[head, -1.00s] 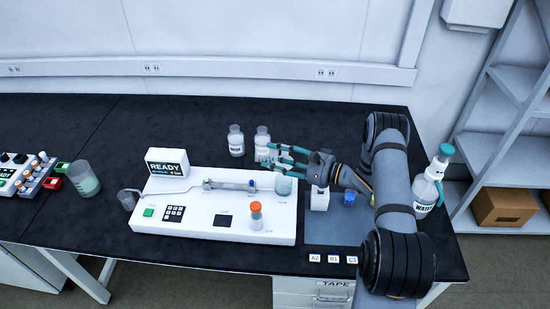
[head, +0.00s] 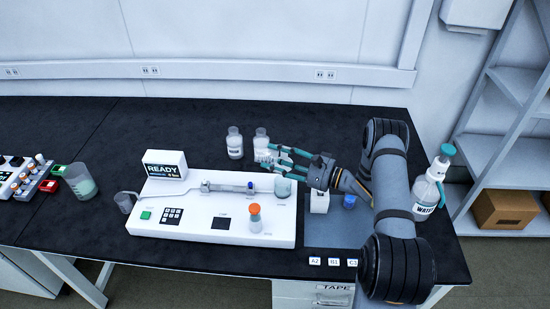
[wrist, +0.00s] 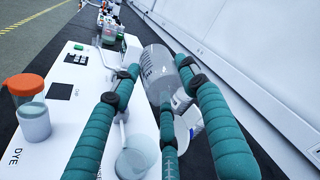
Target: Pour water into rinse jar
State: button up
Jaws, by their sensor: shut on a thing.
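My gripper (head: 284,157) has teal fingers, shut on a clear grey glass vessel with dark markings. The vessel (wrist: 159,66) lies tilted between the fingertips in the wrist view; in the head view the fingers partly hide it. The rinse jar (head: 283,187), a clear round jar, stands at the right end of the white platform, just below my fingers in the head view. In the wrist view the jar (wrist: 134,162) is low between the fingers, beside a partly hidden label. I cannot make out any water stream or the liquid level in the held vessel.
An orange-capped vial (head: 255,218) stands on the platform. A water wash bottle (head: 428,192) is at the right. A beaker (head: 80,182) stands at the left.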

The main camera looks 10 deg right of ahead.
aim_at(270, 152)
jog(key=shift+a+r+g+h+p, duration=0.15)
jog(key=shift+r+g+h+p, duration=0.35)
jog(key=shift+p, duration=0.7)
jog(key=shift+a+n+h+p, duration=0.15)
jog(key=shift+n+h+p, duration=0.25)
jog(key=shift+p, duration=0.5)
jog(key=shift+w+a+r+g+p, duration=0.1)
jog(key=shift+r+g+p, duration=0.25)
jog(key=shift+p, duration=0.7)
jog(key=r+h+p, duration=0.1)
jog(key=p, duration=0.2)
jog(key=shift+a+r+n+h, duration=0.1)
jog(key=shift+a+n+h, duration=0.05)
jog(key=shift+n+h, duration=0.15)
jog(key=shift+a+r+g+h+p, duration=0.1)
jog(key=shift+g+h+p, duration=0.3)
jog(key=shift+p, duration=0.6)
jog(key=shift+f, duration=0.2)
jog(key=shift+w, duration=0.1)
